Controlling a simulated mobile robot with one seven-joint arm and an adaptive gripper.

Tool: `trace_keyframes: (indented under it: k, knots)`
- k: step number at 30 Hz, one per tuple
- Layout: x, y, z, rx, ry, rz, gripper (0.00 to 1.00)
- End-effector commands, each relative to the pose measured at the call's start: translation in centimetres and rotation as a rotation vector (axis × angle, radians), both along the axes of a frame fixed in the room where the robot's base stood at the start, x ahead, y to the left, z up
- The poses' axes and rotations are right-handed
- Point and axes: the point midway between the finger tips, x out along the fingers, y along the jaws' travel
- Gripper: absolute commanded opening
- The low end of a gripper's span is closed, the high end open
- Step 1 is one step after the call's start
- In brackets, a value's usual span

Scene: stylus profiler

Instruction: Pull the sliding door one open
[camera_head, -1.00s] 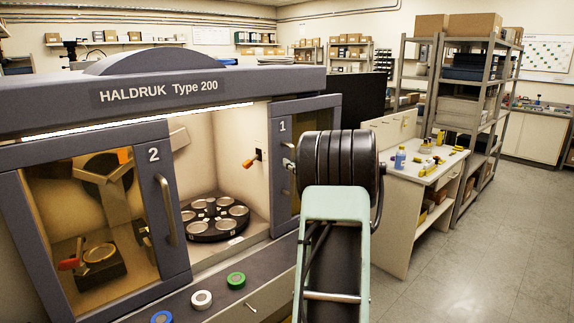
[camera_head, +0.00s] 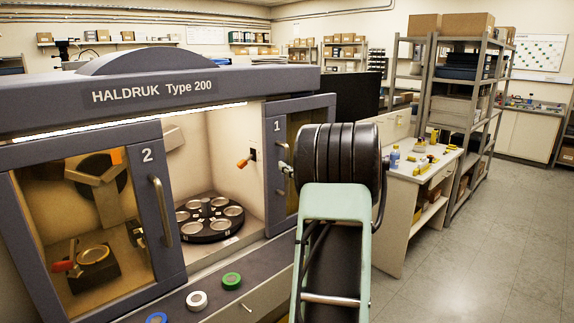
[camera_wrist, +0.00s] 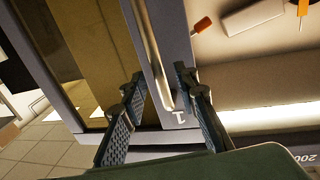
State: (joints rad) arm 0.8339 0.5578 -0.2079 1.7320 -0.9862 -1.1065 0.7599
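Sliding door one (camera_head: 274,175), marked "1", is the grey-framed door with a dark amber pane at the right of the HALDRUK machine (camera_head: 200,90). In the wrist view the door frame (camera_wrist: 182,60) appears upside down, with its "1" near the fingertips. Its long metal handle (camera_wrist: 157,62) runs between my two fingers. My gripper (camera_wrist: 160,88) is open, its fingers apart on either side of the handle; I see no clear contact. My arm hides much of door one and most of my gripper in the head view.
Door two (camera_head: 165,205) stands at the left. Between the doors is an opening showing a round black sample carousel (camera_head: 210,228) and an orange-tipped lever (camera_head: 243,163). Coloured buttons (camera_head: 197,299) line the front ledge. A white workbench (camera_head: 398,185) stands behind my arm; the floor at right is clear.

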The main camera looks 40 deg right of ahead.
Motion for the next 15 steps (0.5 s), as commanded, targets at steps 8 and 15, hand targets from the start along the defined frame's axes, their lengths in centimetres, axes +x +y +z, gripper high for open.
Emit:
trace_keyframes:
  k: [8, 15]
  knots:
    - [-6.0, 0.9, 0.1, 0.0, -0.001, -0.001, 0.28]
    - [-8.5, 1.4, 0.0, -0.001, 0.0, 0.001, 0.28]
